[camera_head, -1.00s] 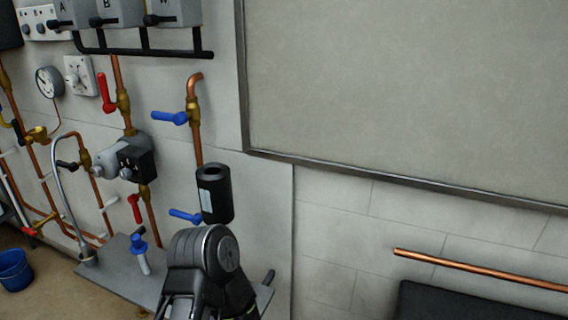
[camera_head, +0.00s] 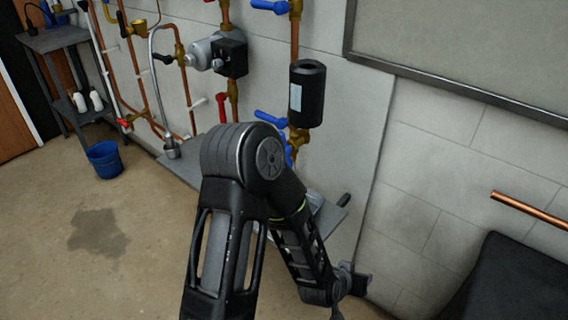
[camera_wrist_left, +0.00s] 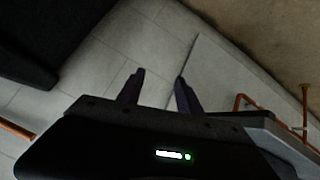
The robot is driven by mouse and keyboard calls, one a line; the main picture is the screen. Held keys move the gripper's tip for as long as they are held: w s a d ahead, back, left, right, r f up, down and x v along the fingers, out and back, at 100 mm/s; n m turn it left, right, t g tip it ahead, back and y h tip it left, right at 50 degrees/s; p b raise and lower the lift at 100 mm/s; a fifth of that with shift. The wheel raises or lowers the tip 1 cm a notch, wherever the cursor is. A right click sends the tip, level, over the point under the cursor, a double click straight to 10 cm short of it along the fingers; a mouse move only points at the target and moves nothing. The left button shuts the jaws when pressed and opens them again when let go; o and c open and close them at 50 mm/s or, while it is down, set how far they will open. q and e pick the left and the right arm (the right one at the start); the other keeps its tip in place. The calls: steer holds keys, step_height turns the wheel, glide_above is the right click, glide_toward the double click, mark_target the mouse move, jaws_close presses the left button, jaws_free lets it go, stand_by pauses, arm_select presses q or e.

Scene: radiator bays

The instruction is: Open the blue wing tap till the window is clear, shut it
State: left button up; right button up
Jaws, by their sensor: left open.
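Blue handles show in the head view: a lever (camera_head: 270,119) beside the black canister, one higher up (camera_head: 270,6), and a blue piece (camera_head: 289,153) below the canister, partly hidden by my arm. I cannot tell for sure which is the wing tap; the low piece looks likeliest. The black canister (camera_head: 310,108) carries a pale window (camera_head: 296,97); its content is too small to read. My left gripper (camera_head: 358,281) is low by the wall, right of and below these taps, touching none. In the left wrist view it (camera_wrist_left: 160,80) is open and empty. My right gripper is out of view.
A grey ledge (camera_head: 182,172) juts below the pipework, partly behind my arm. A black box (camera_head: 500,285) and a copper pipe (camera_head: 530,211) are at the right. A blue bucket (camera_head: 105,160) stands on the floor at the left, near a dark wet patch (camera_head: 98,235).

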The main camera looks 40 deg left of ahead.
arm_select(q)
steer(key=w+a+r+n+t+y+b, duration=0.2)
steer(key=w+a+r+t+y+b, duration=0.35)
steer(key=a, duration=0.55)
steer(key=s+a+r+n+t+y+b, duration=0.1)
steer(key=s+a+r+n+y+b, duration=0.2)
steer(key=r, duration=0.6)
steer(key=s+a+r+n+y+b, duration=0.3)
steer(key=a+r+y+b, duration=0.4)
steer(key=a+r, duration=0.2)
steer(key=shift+s+a+r+t, duration=0.25)
steer(key=shift+s+a+t, duration=0.1)
steer(key=shift+a, duration=0.45)
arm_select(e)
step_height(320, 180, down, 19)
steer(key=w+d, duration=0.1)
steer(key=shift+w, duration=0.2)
arm_select(q)
steer(key=shift+w, duration=0.1)
